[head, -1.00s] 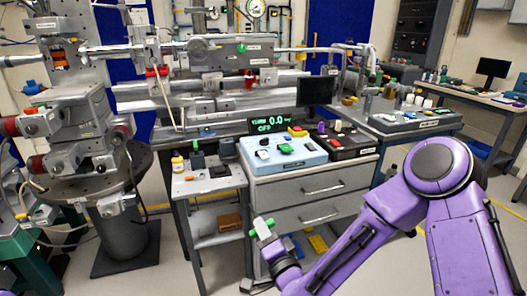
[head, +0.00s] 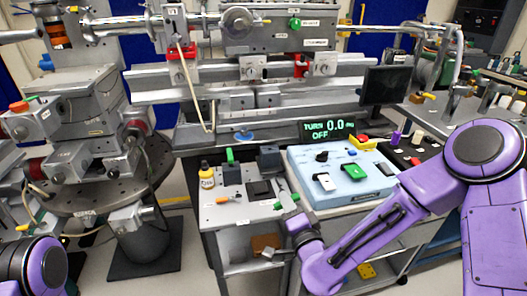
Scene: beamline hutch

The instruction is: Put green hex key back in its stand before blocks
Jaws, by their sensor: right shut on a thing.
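My right gripper (head: 287,207) is over the front right corner of the grey side table (head: 222,214). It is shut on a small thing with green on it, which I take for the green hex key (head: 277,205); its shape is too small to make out. On the table, a dark block (head: 231,174) has an upright green piece in its top. A second dark block (head: 269,159) stands to its right. I cannot tell which block is the hex key's stand. My left gripper is out of view; only part of my left arm shows at the lower left.
A yellow bottle (head: 206,175) stands at the table's back left, and a dark square pad (head: 259,190) lies between the blocks and the front edge. A pale blue panel (head: 345,188) with switches adjoins on the right. Beamline equipment fills the back.

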